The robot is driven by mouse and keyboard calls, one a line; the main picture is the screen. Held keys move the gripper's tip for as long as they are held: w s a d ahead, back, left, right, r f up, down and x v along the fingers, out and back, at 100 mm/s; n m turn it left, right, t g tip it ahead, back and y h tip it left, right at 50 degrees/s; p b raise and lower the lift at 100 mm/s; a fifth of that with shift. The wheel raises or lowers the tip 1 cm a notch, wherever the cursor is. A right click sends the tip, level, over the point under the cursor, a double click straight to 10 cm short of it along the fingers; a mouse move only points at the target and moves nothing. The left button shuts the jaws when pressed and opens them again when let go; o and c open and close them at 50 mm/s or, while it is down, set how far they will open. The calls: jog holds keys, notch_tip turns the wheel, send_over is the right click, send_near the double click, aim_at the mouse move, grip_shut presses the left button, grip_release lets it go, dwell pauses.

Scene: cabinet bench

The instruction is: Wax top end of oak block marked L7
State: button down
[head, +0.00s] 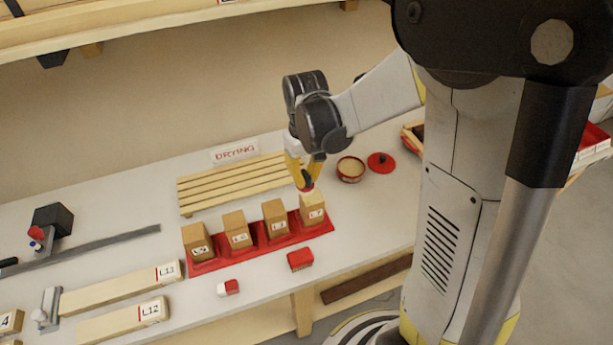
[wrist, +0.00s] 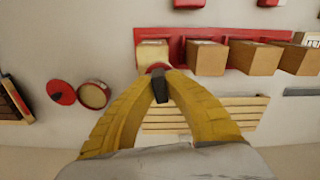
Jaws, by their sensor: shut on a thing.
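Several oak blocks stand upright in a red rack (head: 206,267). The rightmost block (head: 312,216) has a label that looks like L7; it is the leftmost block (wrist: 152,52) in the wrist view. Its top looks paler than the other tops. My gripper (head: 304,172) is above this block, its yellow fingers shut on a small red applicator (head: 306,187) with a dark grip (wrist: 160,88). The applicator's red end is at the block's top; I cannot tell whether it touches. An open wax tin (head: 351,170) stands behind to the right, its red lid (head: 381,162) beside it.
A slatted wooden drying rack (head: 225,188) lies behind the blocks, under a DRYING sign (head: 234,151). A red brush-like item (head: 300,260) and a red-and-white piece (head: 229,287) lie in front. Long boards (head: 120,290) lie at front left.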

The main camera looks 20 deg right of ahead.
jog(key=shift+f+b, duration=0.9)
jog(key=shift+f, duration=0.1)
dwell(0.4)
